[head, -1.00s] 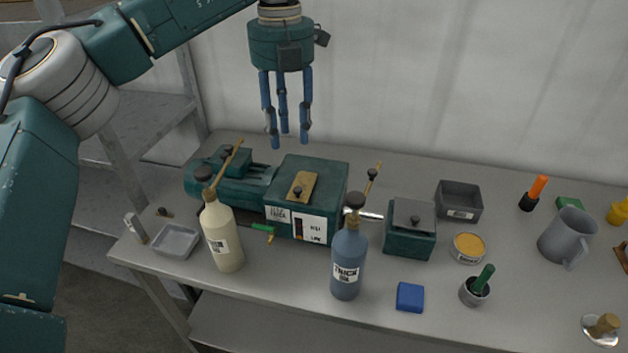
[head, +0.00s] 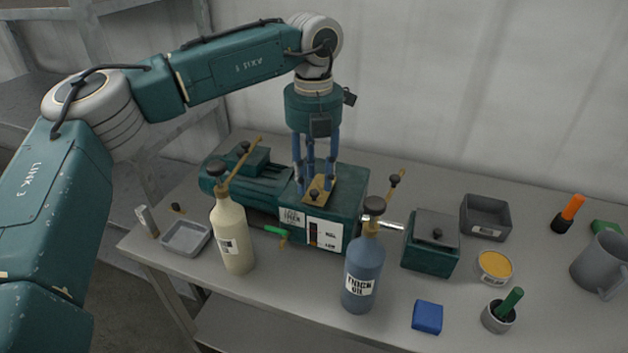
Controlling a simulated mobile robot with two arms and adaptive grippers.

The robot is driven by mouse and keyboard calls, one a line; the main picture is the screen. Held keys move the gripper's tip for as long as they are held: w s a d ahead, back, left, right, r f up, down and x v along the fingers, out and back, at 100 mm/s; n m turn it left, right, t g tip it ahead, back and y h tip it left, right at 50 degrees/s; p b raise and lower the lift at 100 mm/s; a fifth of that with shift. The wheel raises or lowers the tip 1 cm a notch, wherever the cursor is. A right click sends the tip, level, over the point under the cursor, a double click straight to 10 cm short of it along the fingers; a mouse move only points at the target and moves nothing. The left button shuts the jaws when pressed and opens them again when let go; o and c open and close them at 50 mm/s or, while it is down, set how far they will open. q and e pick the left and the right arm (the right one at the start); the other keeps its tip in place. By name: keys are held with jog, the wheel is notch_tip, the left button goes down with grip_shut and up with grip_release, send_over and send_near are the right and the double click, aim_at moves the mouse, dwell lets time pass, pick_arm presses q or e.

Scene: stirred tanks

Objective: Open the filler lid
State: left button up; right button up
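The filler lid (head: 322,184) is a brass-coloured plate with a small dark knob (head: 316,194), on top of the green gearbox housing (head: 349,199). It lies flat on the housing and looks closed. My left gripper (head: 313,189) comes straight down over it from above. Its blue fingers are spread apart, with their tips low around the knob. I cannot tell whether any fingertip touches the knob or plate; the fingers partly hide the lid. My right gripper is out of view.
A cream bottle (head: 232,231) and a blue bottle labelled thick oil (head: 361,274) stand in front of the housing. A green lidded box (head: 430,257), a grey bin (head: 486,216) and a grey jug (head: 601,266) stand to the right. A shallow tray (head: 185,238) lies left.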

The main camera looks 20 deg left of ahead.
pick_arm(q)
notch_tip(320, 180, down, 2)
jog(key=shift+f, duration=0.25)
grip_shut()
